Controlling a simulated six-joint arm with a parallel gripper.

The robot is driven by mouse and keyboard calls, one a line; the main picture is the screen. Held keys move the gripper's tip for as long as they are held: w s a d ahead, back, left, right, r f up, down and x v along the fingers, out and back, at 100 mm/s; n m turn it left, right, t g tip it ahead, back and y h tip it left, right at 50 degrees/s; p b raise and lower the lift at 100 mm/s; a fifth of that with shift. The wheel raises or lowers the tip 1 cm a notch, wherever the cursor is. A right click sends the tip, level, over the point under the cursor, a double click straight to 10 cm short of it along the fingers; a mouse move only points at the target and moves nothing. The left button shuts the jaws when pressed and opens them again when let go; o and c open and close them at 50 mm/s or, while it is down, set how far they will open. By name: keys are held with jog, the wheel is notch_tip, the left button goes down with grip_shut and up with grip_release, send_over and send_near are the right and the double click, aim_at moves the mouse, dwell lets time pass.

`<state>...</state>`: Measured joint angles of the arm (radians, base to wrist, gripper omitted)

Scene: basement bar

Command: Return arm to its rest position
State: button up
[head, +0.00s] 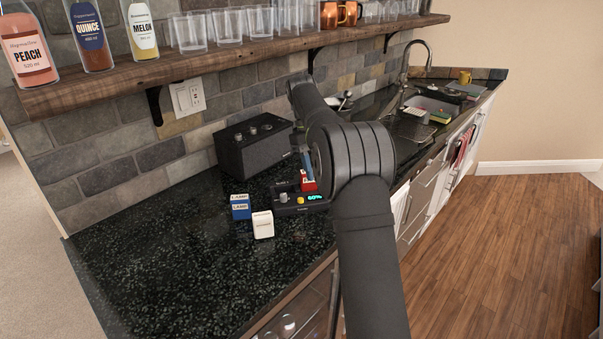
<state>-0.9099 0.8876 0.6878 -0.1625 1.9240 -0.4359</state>
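My dark grey arm rises from the bottom of the head view, bends over the counter's front edge and hides much of my gripper. What seems to be part of my gripper (303,152) shows just left of the big joint, above a small red and white piece (308,181). I cannot tell whether it touches that piece or whether its fingers are apart.
Blue-and-white labelled boxes (240,206) and a white block (263,225) stand on the black speckled counter (150,265). A black box with knobs (257,147) stands by the wall. A wooden shelf (240,54) with bottles and glasses hangs above. The counter's left part is clear.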

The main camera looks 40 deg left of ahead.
jog(key=shift+w+d+r, duration=0.25)
jog(key=shift+d+r, duration=0.1)
jog(key=shift+d, duration=0.15)
send_over(283, 195)
jog(key=f, duration=0.7)
jog(key=shift+w+a, duration=0.15)
jog(key=shift+w, duration=0.05)
notch_tip(283, 195, down, 3)
jog(key=shift+s+a+f, duration=0.1)
jog(key=shift+a, duration=0.05)
jog(key=shift+f, duration=0.45)
jog(key=shift+r, duration=0.15)
